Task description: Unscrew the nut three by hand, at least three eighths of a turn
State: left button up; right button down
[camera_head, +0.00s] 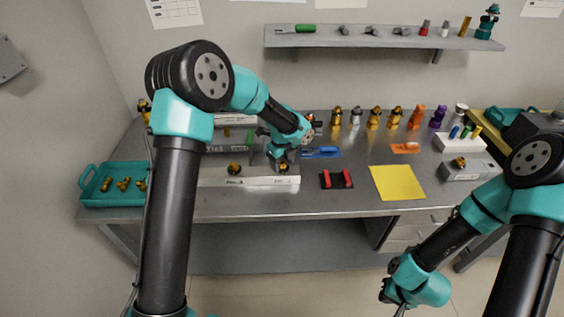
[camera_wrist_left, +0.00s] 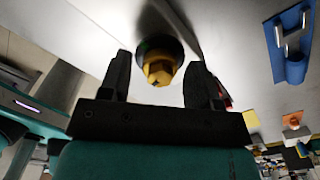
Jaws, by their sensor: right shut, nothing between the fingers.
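A brass nut (camera_wrist_left: 158,70) with a dark round base sits on a pale metal surface in the left wrist view. In the head view it shows as a small brass fitting (camera_head: 283,168) on the right part of a long pale bar (camera_head: 257,181). My left gripper (camera_head: 281,160) is directly above it. In the left wrist view the two fingers of the left gripper (camera_wrist_left: 162,80) are spread on either side of the nut, with gaps on both sides. A second brass fitting (camera_head: 235,168) stands farther left on the bar. My right gripper (camera_head: 396,300) is shut and empty, low in front of the bench.
A teal tray (camera_head: 112,201) with brass fittings is at left. Right of the bar are a blue tool (camera_head: 320,152), a black pad with red pieces (camera_head: 325,182) and a yellow sheet (camera_head: 397,183). Several fittings (camera_head: 375,118) line the back. The bench front is clear.

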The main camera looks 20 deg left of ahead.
pick_arm(q)
jog(key=c, duration=0.8)
